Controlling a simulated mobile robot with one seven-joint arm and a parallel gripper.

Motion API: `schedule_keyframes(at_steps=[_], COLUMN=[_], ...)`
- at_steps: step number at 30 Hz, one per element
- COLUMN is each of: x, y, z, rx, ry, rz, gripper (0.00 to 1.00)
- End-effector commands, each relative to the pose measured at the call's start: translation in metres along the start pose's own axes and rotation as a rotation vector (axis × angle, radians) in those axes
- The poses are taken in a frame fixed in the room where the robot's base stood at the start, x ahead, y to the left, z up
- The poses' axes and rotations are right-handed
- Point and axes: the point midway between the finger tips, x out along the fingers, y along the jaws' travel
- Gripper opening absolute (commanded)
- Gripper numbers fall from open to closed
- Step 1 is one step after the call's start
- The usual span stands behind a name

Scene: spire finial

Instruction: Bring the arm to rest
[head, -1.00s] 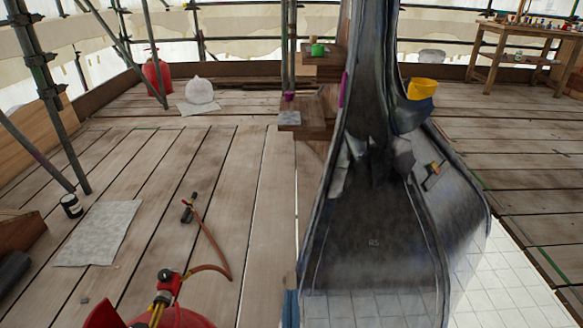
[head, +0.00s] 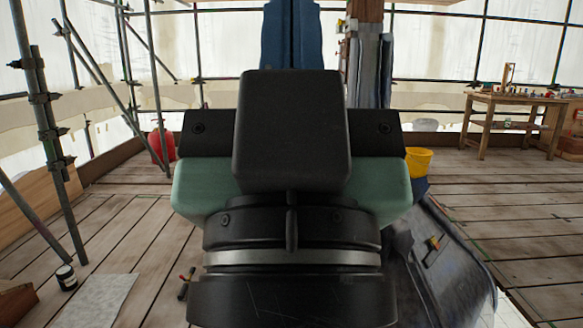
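My gripper (head: 292,30) fills the middle of the head view, seen from behind and pointing up and away. Its green and black hand, with a black block on it, stands close to the camera. Two blue fingers rise side by side at the top edge, close together at the centre line, and look shut. Their tips are cut off by the frame and their lower parts are hidden by the block. I see nothing held between them.
A dark metal sheet piece (head: 455,265) lies at the lower right, partly hidden by my arm. Scaffold poles (head: 45,110) rise at left. A wooden workbench (head: 515,103) stands at the back right.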

Motion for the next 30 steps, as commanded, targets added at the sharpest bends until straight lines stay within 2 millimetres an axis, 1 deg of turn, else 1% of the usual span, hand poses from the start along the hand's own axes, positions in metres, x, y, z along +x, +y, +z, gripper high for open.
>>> schedule_keyframes(at_steps=[1,5,24,27,30], x=[0.020,0.047,0.188,0.209,0.226], y=[0.000,0.000,0.000,0.000,0.000], z=[-0.018,-0.043,-0.176,-0.196,-0.212], rx=[0.000,0.000,0.001,0.001,0.001], ry=[0.000,-0.001,-0.002,-0.003,-0.003], rz=[0.000,0.000,-0.002,-0.002,-0.002], gripper=[0.00,0.00,0.00,0.00,0.00])
